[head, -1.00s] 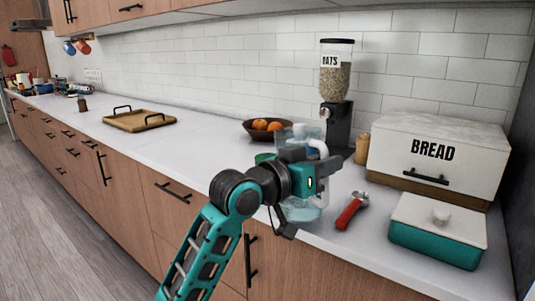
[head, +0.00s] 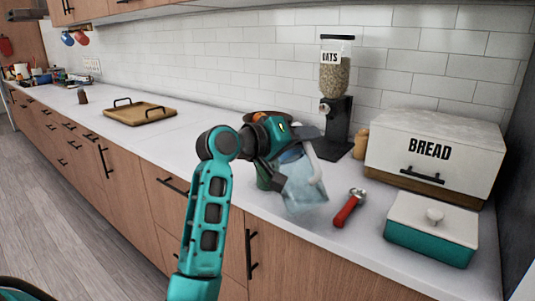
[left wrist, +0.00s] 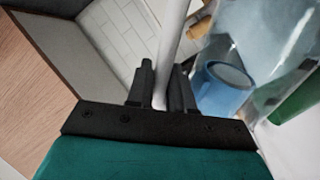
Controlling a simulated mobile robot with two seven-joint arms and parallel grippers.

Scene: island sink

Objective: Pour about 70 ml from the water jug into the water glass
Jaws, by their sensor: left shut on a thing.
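The water jug (head: 303,190) is clear with a pale handle (head: 315,165) and bluish water in it. It is tilted over the counter in the head view. My left gripper (head: 306,138) is shut on the handle; in the left wrist view the pale handle (left wrist: 174,40) runs between the fingers (left wrist: 163,88). The jug's clear wall (left wrist: 267,35) shows at right there. A blue cup-like shape (left wrist: 222,88) shows beside or through it; I cannot tell whether it is the water glass. I cannot make out the glass in the head view. My right gripper is not in view.
A green container (head: 265,178) stands just left of the jug. A red-handled tool (head: 348,208) lies to its right, near a teal lidded dish (head: 430,242) and bread box (head: 435,155). An oats dispenser (head: 335,100) stands behind. The counter toward the tray (head: 140,113) is clear.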

